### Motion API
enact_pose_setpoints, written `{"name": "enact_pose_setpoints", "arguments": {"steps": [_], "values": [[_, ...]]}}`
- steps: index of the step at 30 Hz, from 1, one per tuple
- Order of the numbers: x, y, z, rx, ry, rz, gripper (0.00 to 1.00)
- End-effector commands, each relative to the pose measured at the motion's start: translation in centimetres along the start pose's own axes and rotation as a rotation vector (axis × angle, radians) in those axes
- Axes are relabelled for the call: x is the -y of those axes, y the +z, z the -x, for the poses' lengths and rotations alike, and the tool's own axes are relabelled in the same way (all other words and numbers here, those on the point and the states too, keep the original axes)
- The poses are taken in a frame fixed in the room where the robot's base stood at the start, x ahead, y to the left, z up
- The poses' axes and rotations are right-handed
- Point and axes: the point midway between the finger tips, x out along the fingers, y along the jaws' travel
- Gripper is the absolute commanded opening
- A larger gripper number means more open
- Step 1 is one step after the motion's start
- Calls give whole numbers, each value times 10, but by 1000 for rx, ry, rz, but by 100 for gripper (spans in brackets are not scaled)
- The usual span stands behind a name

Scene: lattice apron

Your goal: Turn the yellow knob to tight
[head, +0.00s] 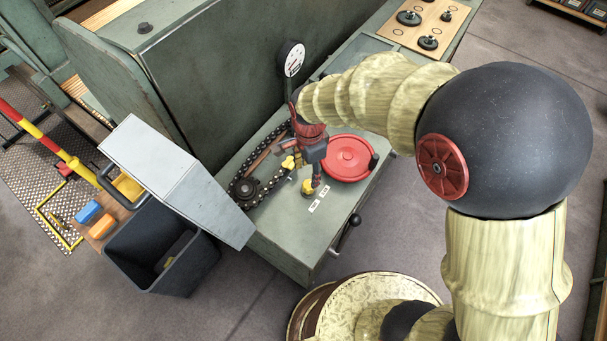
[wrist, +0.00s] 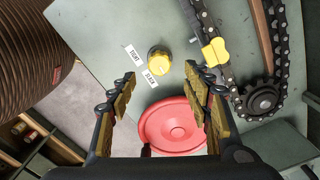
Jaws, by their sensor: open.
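The yellow knob (head: 308,187) is on the grey-green bench top, beside two small white labels (head: 318,198). My gripper (head: 304,172) is above the bench by the knob. In the wrist view my gripper (wrist: 160,76) is open and empty, with the knob just beyond its fingertips, apart from them.
A red round disc (head: 349,157) lies right of the knob. A chain on sprockets (head: 245,187) with a yellow piece (wrist: 215,51) runs close on the other side. A round white gauge (head: 292,60) stands behind. A grey panel (head: 175,175) and dark bin (head: 160,250) are at left.

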Motion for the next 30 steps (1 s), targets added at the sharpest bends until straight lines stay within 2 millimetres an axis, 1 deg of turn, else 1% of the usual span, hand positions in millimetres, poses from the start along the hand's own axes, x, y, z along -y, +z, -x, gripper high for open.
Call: {"name": "enact_pose_setpoints", "arguments": {"steps": [3,5,8,15,21,25,30], "values": [[0,0,0,0,-3,-76,49],[0,0,-2,0,-2,-92,49],[0,0,-10,0,-1,-99,49],[0,0,-48,0,-1,-97,49],[0,0,-71,0,-1,-96,49],[0,0,-77,0,-2,-96,49],[0,0,-77,0,-3,-96,49]]}}
